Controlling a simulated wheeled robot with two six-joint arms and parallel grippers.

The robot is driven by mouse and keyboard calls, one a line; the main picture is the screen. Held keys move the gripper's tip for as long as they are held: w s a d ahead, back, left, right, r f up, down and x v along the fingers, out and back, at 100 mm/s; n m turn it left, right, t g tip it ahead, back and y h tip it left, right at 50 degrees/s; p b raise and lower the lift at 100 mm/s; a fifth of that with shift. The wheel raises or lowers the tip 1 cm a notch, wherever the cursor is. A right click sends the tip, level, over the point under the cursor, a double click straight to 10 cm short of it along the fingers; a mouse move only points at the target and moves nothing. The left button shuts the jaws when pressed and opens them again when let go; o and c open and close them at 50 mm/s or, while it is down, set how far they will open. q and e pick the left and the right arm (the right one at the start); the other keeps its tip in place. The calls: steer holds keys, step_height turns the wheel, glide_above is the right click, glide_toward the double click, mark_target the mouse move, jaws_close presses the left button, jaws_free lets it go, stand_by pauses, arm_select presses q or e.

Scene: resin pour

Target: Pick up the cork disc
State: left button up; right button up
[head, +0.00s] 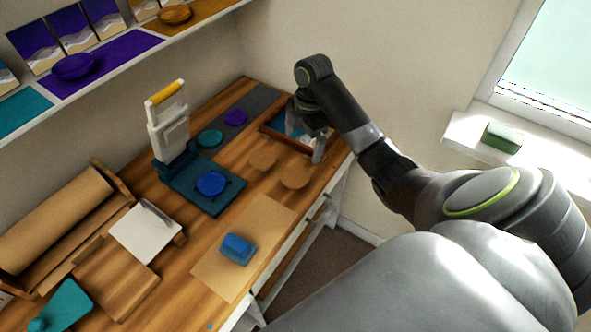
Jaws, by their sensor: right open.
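Two round tan discs that look like cork lie flat on the wooden bench at its right part: one cork disc (296,175) nearer the front edge, another cork disc (262,159) just left of it. My right gripper (306,139) is open, above the far right end of the bench, beyond the discs and over a small tray. It appears apart from both discs. What lies between its fingers is hard to make out. My left gripper is not in view.
The brown-rimmed tray (283,139) is partly hidden under my right gripper. A press with a blue base (178,185) stands left of the discs. A blue block (237,248) sits on a brown paper sheet (208,272). A paper roll (50,220) is at the left.

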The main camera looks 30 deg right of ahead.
steer(key=b, duration=0.7)
glide_above(296, 176)
steer(key=shift+s+d+f, duration=0.1)
steer(key=shift+d+f, duration=0.1)
steer(key=shift+f, duration=1.8)
steer(key=shift+s+d+f, duration=0.1)
steer(key=shift+d+f, duration=0.1)
steer(key=shift+f, duration=1.75)
steer(key=shift+w+a+f, duration=0.1)
steer(key=shift+a+f, duration=0.1)
steer(key=shift+f, duration=0.75)
steer(key=shift+w+a+f, duration=0.1)
steer(key=shift+a+f, duration=0.05)
steer(key=shift+f, duration=0.8)
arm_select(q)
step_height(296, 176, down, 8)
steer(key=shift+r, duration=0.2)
arm_select(e)
steer(key=c, duration=1.1)
steer(key=shift+r, duration=0.15)
steer(key=shift+r, duration=0.25)
step_height(296, 176, up, 2)
steer(key=shift+r, duration=0.2)
arm_select(q)
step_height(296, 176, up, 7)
steer(key=p, duration=0.7)
arm_select(e)
step_height(296, 176, up, 7)
steer(key=shift+f, duration=0.1)
